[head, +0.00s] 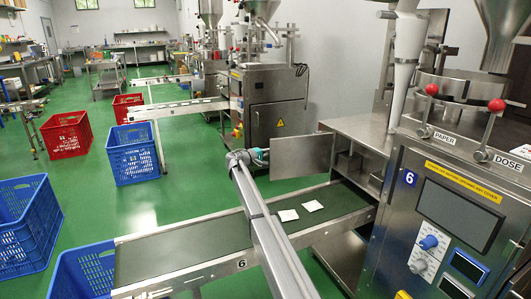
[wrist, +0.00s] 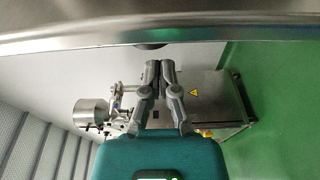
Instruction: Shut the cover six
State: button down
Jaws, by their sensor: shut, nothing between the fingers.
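Cover six is the flat grey metal panel (head: 301,157) on the left side of the machine marked 6 (head: 437,215). It stands open, swung out to the left above the conveyor, and the machine's inside shows beside it. My gripper (head: 264,156) is at the cover's free left edge in the head view, its tips partly hidden there. In the wrist view my gripper (wrist: 161,68) is shut and empty. A close metal surface (wrist: 150,22), probably the cover, crosses the top of that view. I cannot tell whether the fingers touch it.
Conveyor 6 (head: 178,245) runs below my arm with two white teabags (head: 312,206) on its belt. Blue crates (head: 30,222) stand at the left, and red crates (head: 66,134) farther back. Another machine (head: 268,105) stands behind. Green floor between is free.

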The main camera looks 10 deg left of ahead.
jog(key=shift+s+d, duration=0.25)
jog(key=shift+s, duration=0.35)
jog(key=shift+s+d, duration=0.25)
jog(key=shift+s, duration=0.3)
jog(key=shift+s, duration=0.1)
